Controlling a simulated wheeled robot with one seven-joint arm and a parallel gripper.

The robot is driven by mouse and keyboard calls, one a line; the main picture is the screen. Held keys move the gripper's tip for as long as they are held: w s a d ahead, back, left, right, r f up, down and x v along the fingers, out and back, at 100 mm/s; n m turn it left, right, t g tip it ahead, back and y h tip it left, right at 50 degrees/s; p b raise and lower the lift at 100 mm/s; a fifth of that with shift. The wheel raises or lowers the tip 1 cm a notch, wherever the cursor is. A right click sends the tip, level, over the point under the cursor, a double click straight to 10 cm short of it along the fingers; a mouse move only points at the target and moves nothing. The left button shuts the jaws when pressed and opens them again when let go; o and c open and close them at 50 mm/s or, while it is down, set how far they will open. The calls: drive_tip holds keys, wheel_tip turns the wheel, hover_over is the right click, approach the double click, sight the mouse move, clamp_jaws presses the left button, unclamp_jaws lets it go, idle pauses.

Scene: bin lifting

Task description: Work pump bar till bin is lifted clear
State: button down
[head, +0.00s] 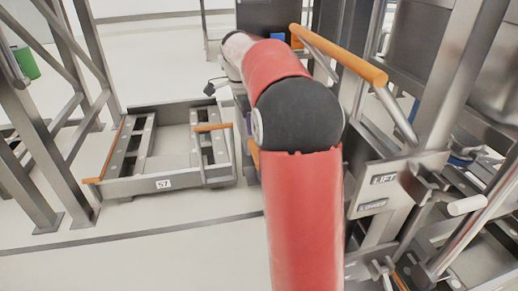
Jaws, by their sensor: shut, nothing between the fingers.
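A steel frame at the right carries a plate marked LIFT (384,180) and a second label that seems to read LOWER (373,205). A short lever with a white grip (466,205) sticks out beside the plate. A bar with an orange grip (340,56) slants across the upper right; I cannot tell which of these is the pump bar. A grey steel body at the right edge (497,88) may be the bin, cut off by the picture. My red arm reaches away from me through the middle, and its far end is bent down out of sight. My gripper's fingers are hidden.
A low steel trolley (163,184) labelled 57, with orange-gripped bars, stands left of my arm. Steel rack posts (30,160) rise at the left. The pale floor at the lower left is clear.

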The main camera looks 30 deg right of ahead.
drive_tip(key=shift+d+r+m, duration=0.15)
drive_tip(key=shift+d+m, duration=0.05)
drive_tip(key=shift+m, duration=0.3)
drive_tip(key=f, duration=0.5)
drive_tip(key=shift+s+d+f+b, duration=0.1)
drive_tip(key=shift+d+f+b, duration=0.15)
drive_tip(key=shift+f+b, duration=0.1)
drive_tip(key=shift+d+f+b, duration=0.1)
drive_tip(key=shift+f+b, duration=0.45)
drive_tip(key=shift+f, duration=0.15)
drive_tip(key=shift+s, duration=0.1)
drive_tip(key=shift+d+f+b, duration=0.1)
drive_tip(key=shift+f+b, duration=1.35)
drive_tip(key=shift+f, duration=0.85)
drive_tip(key=shift+r, duration=0.1)
